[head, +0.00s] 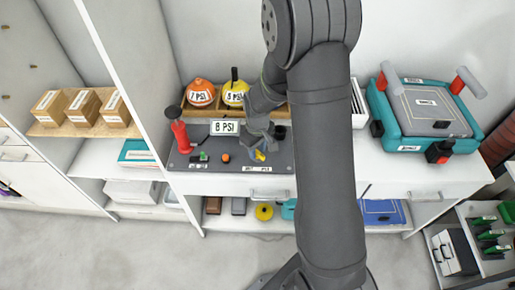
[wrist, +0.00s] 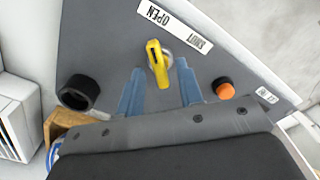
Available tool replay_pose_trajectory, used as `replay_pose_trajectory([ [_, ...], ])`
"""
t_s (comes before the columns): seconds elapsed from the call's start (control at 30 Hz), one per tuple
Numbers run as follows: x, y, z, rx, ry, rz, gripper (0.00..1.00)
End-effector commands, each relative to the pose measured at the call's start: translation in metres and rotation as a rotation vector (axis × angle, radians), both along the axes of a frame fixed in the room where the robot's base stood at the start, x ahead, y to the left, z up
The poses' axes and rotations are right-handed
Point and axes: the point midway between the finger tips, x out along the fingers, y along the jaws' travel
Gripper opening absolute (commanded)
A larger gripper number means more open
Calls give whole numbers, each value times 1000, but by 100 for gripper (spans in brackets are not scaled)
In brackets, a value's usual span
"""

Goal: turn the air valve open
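The air valve has a yellow handle (wrist: 156,62) on a round metal base, set in a dark grey panel (wrist: 100,40). A white label (wrist: 174,29) beside it reads OPEN and SHUT, upside down in the wrist view, with OPEN at the left. The handle lies nearly across the label's length. My gripper (wrist: 158,69) is open, its two blue fingers on either side of the handle with gaps showing. Whether either finger touches it cannot be told. In the head view the yellow handle (head: 260,155) shows small beneath my gripper (head: 262,147).
An orange button (wrist: 225,91) and a black round knob (wrist: 77,92) flank the fingers. A teal case (head: 420,108) lies right.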

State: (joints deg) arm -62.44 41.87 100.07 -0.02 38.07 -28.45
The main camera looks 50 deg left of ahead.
Motion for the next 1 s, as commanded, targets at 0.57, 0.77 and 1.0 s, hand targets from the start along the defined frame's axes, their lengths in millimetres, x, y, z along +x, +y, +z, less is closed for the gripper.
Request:
replay_pose_trajectory([
  [0.57,1,1,75,6,-3,0,34],
  [0.77,0,1,123,5,-3,0,34],
  [1.0,0,1,163,3,-2,0,34],
])
